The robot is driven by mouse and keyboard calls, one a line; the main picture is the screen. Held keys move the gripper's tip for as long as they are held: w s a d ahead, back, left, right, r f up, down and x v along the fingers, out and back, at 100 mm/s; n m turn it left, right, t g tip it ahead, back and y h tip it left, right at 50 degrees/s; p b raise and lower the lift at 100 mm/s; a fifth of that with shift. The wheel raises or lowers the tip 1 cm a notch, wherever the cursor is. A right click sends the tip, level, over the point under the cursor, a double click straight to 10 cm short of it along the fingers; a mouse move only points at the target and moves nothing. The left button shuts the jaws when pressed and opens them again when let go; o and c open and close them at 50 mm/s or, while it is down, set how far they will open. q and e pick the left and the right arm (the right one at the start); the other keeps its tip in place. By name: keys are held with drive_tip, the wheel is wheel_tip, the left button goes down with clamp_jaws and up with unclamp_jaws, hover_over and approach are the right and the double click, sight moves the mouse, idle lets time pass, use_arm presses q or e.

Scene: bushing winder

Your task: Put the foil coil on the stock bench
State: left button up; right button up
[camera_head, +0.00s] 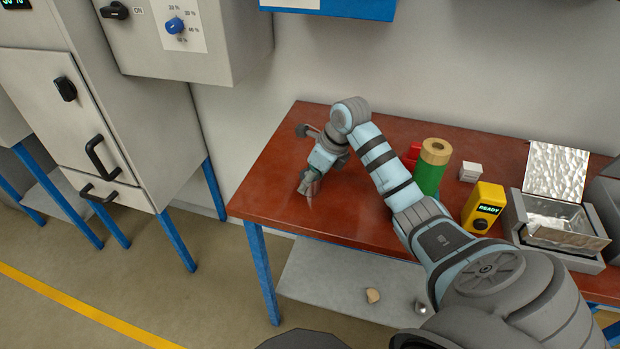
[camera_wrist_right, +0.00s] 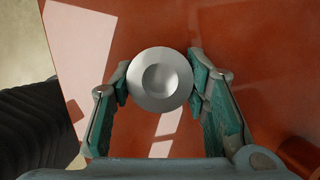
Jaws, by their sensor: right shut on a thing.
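My right gripper (camera_head: 309,187) reaches down over the left part of the red-brown bench top (camera_head: 275,190), which I take as the stock bench. In the right wrist view, the gripper (camera_wrist_right: 159,80) is shut on a round silver piece with a dished centre, which I take as the foil coil (camera_wrist_right: 160,98). One finger lies on each side of it. The bench top (camera_wrist_right: 105,30) shows beneath. I cannot tell whether the coil touches it. In the head view the coil is hidden by the gripper. My left gripper is not in view.
A green cylinder (camera_head: 428,178), a white block (camera_head: 470,171), a yellow READY box (camera_head: 484,205) and a foil-lined tray (camera_head: 555,225) stand right on the bench. A lower shelf (camera_head: 330,285) holds small pieces. Grey cabinets (camera_head: 70,125) stand left. The bench's left end is clear.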

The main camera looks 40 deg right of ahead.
drive_tip(key=shift+f, duration=0.15)
drive_tip(key=o, duration=1.2)
drive_tip(key=shift+o, duration=0.2)
drive_tip(key=shift+r, duration=0.4)
drive_tip(key=p+v, duration=0.1)
drive_tip(key=v, duration=1)
drive_tip(key=shift+r, duration=0.3)
drive_tip(key=shift+s, duration=0.15)
